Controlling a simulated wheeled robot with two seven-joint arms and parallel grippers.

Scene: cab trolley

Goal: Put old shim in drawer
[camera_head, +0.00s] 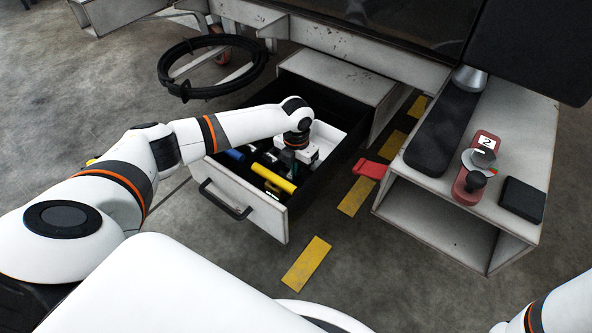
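The drawer (238,205) is pulled open, its black inside holding several small items. My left gripper (288,160) points down inside or just above the drawer, beside a white tray (326,140) at its back right. Its fingertips are too small and hidden to tell whether they are open or hold anything. I cannot tell which item is the old shim. A yellow cylinder (273,178) and a blue item (235,155) lie in the drawer near the gripper. Only part of my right arm shows at the bottom right corner; its gripper is out of view.
A white cabinet (520,145) stands right of the drawer, bearing a black pad (443,135), a red control block (470,186) and a black box (522,199).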

